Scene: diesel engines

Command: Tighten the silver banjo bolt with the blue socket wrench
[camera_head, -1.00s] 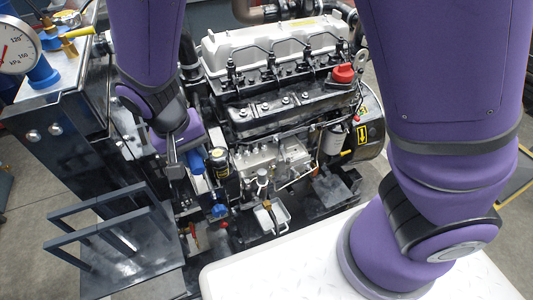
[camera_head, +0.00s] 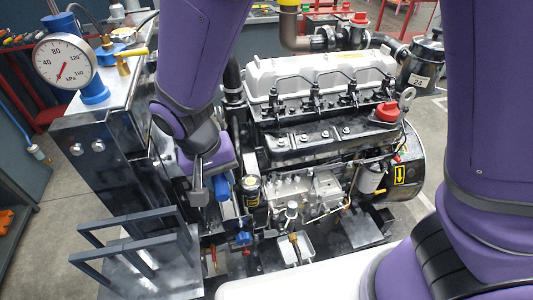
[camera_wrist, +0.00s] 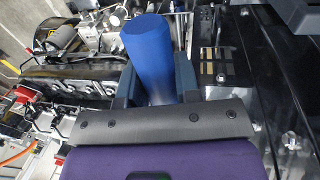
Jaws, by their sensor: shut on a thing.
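The blue socket wrench (camera_wrist: 150,50) shows in the wrist view as a thick blue cylinder between the fingers of my gripper (camera_wrist: 153,85). My gripper (camera_head: 215,189) is shut on it. In the head view the blue handle (camera_head: 222,189) shows at the end of my arm, left of the engine's pump side. The engine (camera_head: 325,125) stands upright, with a light grey top cover and several black lines. I cannot pick out the silver banjo bolt with certainty among the small metal fittings. The wrench's socket end is hidden in both views.
A dark stand with a pressure gauge (camera_head: 65,62) and blue and brass fittings is at the left. A grey bar frame (camera_head: 135,243) stands below it. A small metal tray (camera_head: 293,248) sits below the pump.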

